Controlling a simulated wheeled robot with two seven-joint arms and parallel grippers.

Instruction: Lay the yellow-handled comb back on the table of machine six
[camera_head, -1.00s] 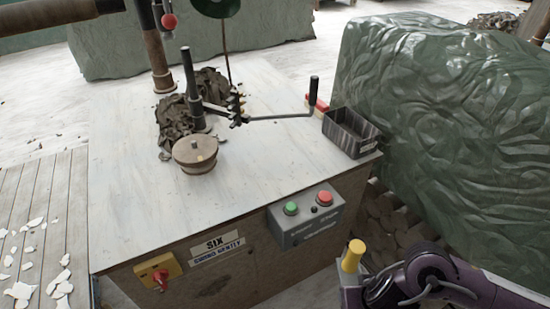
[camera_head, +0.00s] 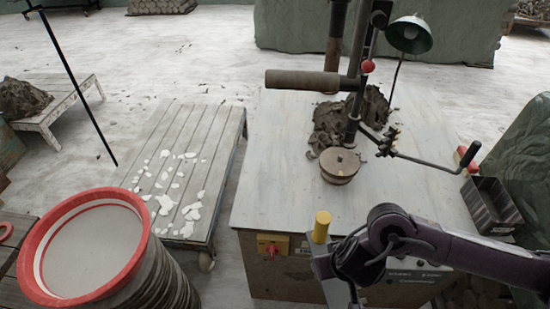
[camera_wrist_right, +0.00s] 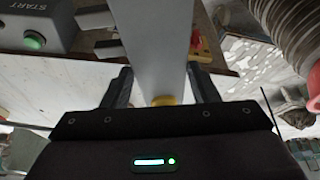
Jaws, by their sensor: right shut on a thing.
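The yellow-handled comb shows its upright yellow handle (camera_head: 321,226) in the head view, at the front edge of machine six's pale table (camera_head: 272,170). My right gripper (camera_head: 323,262) is shut on the comb, below the handle. In the right wrist view the comb's flat grey part (camera_wrist_right: 155,38) runs between the fingers of the gripper (camera_wrist_right: 161,80), with a bit of yellow at its near end. Whether the comb touches the table cannot be told. My left gripper is not in view.
A red-rimmed tub (camera_head: 38,270) and a slatted cart (camera_head: 185,150) stand left. The table's front-left top is clear.

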